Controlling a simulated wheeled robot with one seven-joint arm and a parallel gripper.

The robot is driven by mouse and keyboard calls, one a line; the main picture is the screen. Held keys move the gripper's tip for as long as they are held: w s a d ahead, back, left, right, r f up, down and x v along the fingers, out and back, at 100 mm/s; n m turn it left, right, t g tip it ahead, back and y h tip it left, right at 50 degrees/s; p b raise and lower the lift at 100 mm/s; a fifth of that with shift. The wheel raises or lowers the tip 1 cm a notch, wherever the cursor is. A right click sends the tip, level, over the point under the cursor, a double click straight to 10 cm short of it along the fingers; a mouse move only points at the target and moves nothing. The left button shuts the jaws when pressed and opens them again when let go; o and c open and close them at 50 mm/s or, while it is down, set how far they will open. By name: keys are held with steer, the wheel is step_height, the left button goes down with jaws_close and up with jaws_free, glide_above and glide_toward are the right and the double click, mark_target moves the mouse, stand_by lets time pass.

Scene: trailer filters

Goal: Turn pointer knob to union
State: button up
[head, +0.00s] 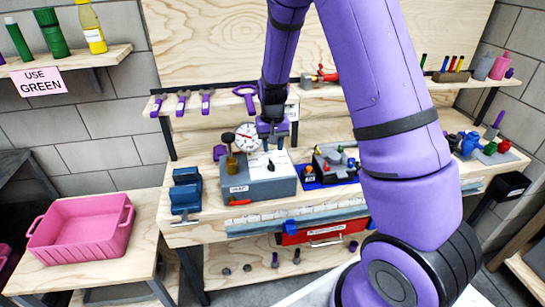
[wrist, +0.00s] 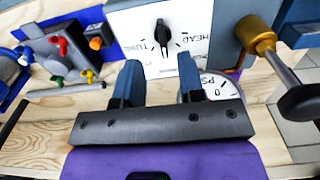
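The pointer knob (wrist: 163,36) is black and sits on a white panel (wrist: 142,22) between partly visible labels, "HEAD" on the right and letters like "TU" on the left. Its long shape runs roughly up and down in the wrist view. The panel is on top of a grey box (head: 262,188) on the workbench. My gripper (wrist: 159,66) is open, with its two blue-grey fingers on either side of the knob's line and the knob showing beyond the gap. Whether they touch it, I cannot tell. In the head view my gripper (head: 272,142) is over the box. No "union" label is readable.
A blue vise (head: 186,190) is left. A pink bin (head: 82,228) stands farther left.

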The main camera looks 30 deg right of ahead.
steer(key=shift+r, duration=1.4)
steer(key=s+a+r+n+t, duration=0.1)
steer(key=s+a+r, duration=0.1)
steer(key=s+r, duration=0.55)
steer(key=s+a+r+n+t, duration=0.1)
steer(key=s+r, duration=0.3)
steer(key=r, duration=0.7)
steer(key=s+a+r+t, duration=0.1)
steer(key=s+r, duration=0.3)
steer(key=s, duration=0.5)
steer(key=s+r+n+t, duration=0.1)
steer(key=s+r, duration=0.3)
steer(key=s, duration=0.6)
steer(key=shift+a+r+n+t, duration=0.2)
steer(key=shift+a+n+t, duration=0.15)
steer(key=shift+t, duration=0.25)
